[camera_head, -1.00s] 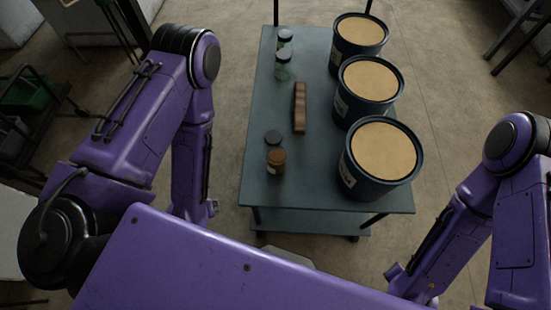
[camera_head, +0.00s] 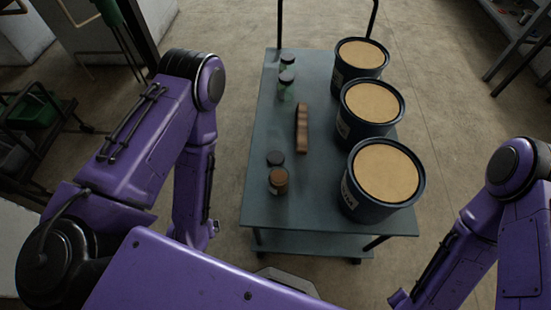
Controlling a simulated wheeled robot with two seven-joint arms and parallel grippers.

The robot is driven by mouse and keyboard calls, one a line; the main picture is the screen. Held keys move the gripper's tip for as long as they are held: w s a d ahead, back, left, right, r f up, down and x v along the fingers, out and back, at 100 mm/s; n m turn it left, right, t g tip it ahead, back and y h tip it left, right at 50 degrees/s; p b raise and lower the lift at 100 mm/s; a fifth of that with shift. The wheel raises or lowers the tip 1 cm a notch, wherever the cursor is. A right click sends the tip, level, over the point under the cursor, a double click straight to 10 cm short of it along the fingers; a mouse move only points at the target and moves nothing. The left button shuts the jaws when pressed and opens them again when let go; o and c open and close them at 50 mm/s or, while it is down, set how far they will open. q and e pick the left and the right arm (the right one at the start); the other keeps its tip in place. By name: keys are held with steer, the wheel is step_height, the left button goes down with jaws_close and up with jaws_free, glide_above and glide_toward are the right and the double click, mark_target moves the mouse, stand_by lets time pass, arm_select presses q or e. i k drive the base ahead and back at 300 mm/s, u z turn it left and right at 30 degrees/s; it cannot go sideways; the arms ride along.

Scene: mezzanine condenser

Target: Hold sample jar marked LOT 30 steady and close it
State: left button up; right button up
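A small jar (camera_head: 278,181) with brown contents stands upright and uncovered near the front left of the grey cart top. A dark round lid (camera_head: 275,158) lies just behind it, apart from the jar's mouth. Any LOT 30 marking is too small to read. Two greenish jars with dark lids, the farther one (camera_head: 287,64) and the nearer one (camera_head: 286,88), stand at the back left of the cart. My arms hang down on either side, short of the cart.
The grey cart (camera_head: 250,208) has a lower shelf and a dark handle frame at the back. Three dark tubs with tan tops (camera_head: 387,176) line its right side. A brown wooden block (camera_head: 301,128) lies mid-cart. A dark rack (camera_head: 35,118) stands left; open floor surrounds the cart.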

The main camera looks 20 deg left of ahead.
mark_target(279, 177)
steer(key=u, duration=1.7)
steer(key=k, duration=1.05)
steer(key=z, duration=1.25)
steer(key=i, duration=0.5)
